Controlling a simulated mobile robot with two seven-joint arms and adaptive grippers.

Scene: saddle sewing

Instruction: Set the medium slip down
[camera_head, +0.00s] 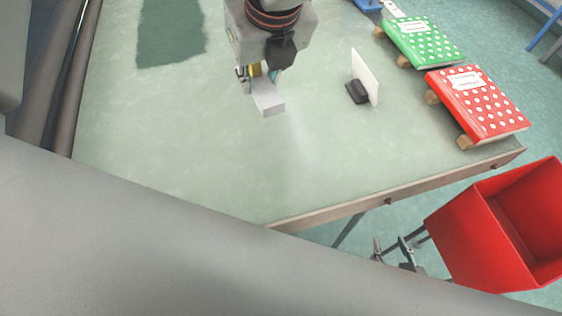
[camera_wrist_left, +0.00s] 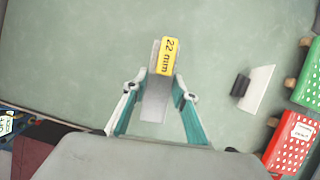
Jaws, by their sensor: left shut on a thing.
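The medium slip is a pale grey block (camera_head: 267,100) with a yellow label reading "22 mm" in the left wrist view (camera_wrist_left: 155,104). My left gripper (camera_head: 258,76) is shut on it, with one teal-tipped finger on each side. The block sticks out of the fingers over the green table. I cannot tell whether it touches the tabletop. My right gripper (camera_head: 400,247) is low in the head view, beyond the table's front edge by the red bin. Its fingers look apart and empty.
A white card (camera_head: 366,76) stands in a black holder (camera_head: 357,92) right of the slip. A green dotted book (camera_head: 428,42) and a red dotted book (camera_head: 482,105) rest on wooden blocks at the right edge. A red bin (camera_head: 475,240) stands off the table. The table (camera_head: 180,150) around the slip is clear.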

